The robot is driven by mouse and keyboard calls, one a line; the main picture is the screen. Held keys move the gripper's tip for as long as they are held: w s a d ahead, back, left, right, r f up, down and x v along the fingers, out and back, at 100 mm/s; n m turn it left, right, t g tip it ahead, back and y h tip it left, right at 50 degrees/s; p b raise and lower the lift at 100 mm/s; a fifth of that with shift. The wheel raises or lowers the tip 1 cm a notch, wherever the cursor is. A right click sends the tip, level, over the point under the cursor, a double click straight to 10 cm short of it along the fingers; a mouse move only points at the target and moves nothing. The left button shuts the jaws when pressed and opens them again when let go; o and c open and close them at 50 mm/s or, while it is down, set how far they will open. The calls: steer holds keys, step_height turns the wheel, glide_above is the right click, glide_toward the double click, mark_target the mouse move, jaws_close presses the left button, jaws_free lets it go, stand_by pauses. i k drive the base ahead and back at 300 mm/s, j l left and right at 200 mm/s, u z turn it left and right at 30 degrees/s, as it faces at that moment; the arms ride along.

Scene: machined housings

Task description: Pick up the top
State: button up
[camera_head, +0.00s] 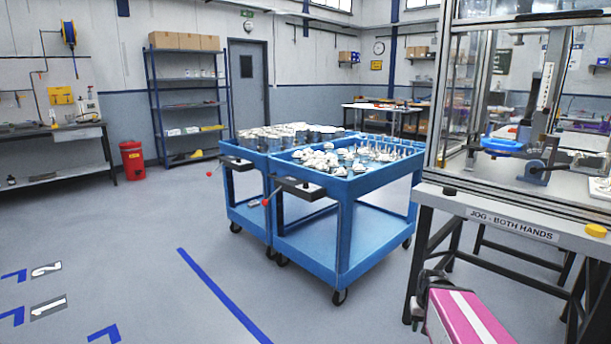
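Many small whitish-grey parts (322,160) are heaped on the left side of the near blue cart (345,188). Thin upright pegs or parts stand on its right side. The far blue cart (240,153), beside it on the left, holds rows of rounder, flatter parts (285,135). The parts are too small to tell which one is the top. My gripper is not in view. A pink piece with white stripes and a dark end shows at the bottom right; it looks like part of my arm.
A glass-walled station (525,100) with a blue round fixture (502,145) stands at the right; its table front reads "JOG - BOTH HANDS". A red bin (132,161), shelving (187,105) and a workbench (52,132) are at the back left. The left foreground floor is open.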

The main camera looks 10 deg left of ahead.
mark_target(358, 169)
steer(key=u, duration=0.4)
steer(key=z, duration=0.55)
steer(key=i+j+z, duration=0.1)
steer(key=j+z, duration=0.25)
steer(key=z, duration=0.15)
steer(key=j+z, duration=0.45)
steer(key=i+j+z, duration=0.1)
steer(key=j+z, duration=0.2)
steer(key=z, duration=0.2)
steer(key=k+j+z, duration=0.1)
steer(key=j+z, duration=0.35)
steer(key=k+j+z, duration=0.15)
steer(key=j, duration=0.3)
steer(key=k+j+z, duration=0.1)
steer(key=j, duration=0.35)
steer(key=k+j+z, duration=0.15)
steer(key=k+j, duration=0.15)
steer(key=k+j+z, duration=0.15)
steer(key=j, duration=0.35)
steer(key=k+j+z, duration=0.15)
steer(key=k+j, duration=0.15)
